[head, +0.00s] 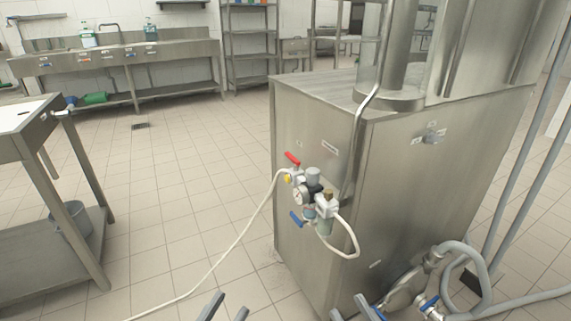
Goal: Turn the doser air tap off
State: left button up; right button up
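The steel doser cabinet (318,240) stands right of centre in the head view. An air unit with a round gauge (299,196) is mounted on its left face. A tap with a red lever handle (292,159) is at the top left of this unit, where a white hose joins. The red handle slants down to the right. A blue lever handle (296,219) sits lower on the unit. My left gripper (227,310) shows only its fingertips at the bottom edge, apart and empty. My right gripper (349,310) also shows fingertips apart at the bottom edge. Both are well below the taps, touching neither.
A white hose (238,240) runs from the unit down across the floor. A steel table (35,150) stands at the left. Pipes and a valve with a blue handle (429,302) are at the lower right. The tiled floor (180,190) between table and cabinet is mostly clear.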

aim_at(296, 163)
jog(key=z, duration=0.9)
jog(key=i, duration=0.4)
jog(key=u, duration=0.05)
